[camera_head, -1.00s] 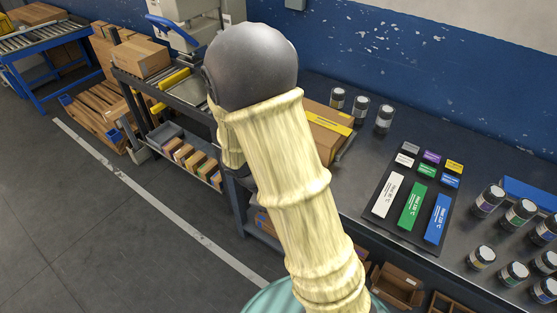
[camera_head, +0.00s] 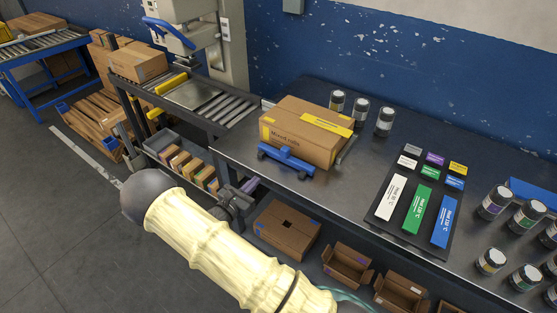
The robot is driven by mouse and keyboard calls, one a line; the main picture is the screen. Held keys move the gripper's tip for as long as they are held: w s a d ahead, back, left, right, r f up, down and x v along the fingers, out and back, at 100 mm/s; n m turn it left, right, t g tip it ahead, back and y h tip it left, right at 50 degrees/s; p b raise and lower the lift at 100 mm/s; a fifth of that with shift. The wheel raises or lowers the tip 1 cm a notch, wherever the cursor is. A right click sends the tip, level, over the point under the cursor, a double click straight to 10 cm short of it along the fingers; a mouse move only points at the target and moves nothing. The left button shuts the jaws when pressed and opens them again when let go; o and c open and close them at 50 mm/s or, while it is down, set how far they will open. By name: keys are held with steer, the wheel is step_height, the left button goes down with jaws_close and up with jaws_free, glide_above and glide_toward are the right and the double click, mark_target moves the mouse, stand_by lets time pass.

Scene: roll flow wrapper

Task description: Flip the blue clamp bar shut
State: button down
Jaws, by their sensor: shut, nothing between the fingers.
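A blue clamp bar (camera_head: 287,159) with dark end pieces sits low along the front face of a cardboard carton (camera_head: 305,130), close to the bench's front edge. My gripper (camera_head: 243,196) is small and dark in this view, below and left of the clamp bar, in front of the bench edge. It is shut and empty, apart from the bar. Its fingertips are hard to make out. The hinge of the bar is not clear to see.
Several jars stand behind the carton and at the right. A dark board (camera_head: 383,220) with coloured labels lies right of it. A roller conveyor (camera_head: 235,108) and a machine with a blue handle (camera_head: 168,32) are at the left. Open boxes (camera_head: 347,262) sit below the bench.

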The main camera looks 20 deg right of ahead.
mark_target(283, 153)
steer(key=shift+w, duration=0.1)
steer(key=p+x, duration=0.2)
steer(key=x, duration=1.2)
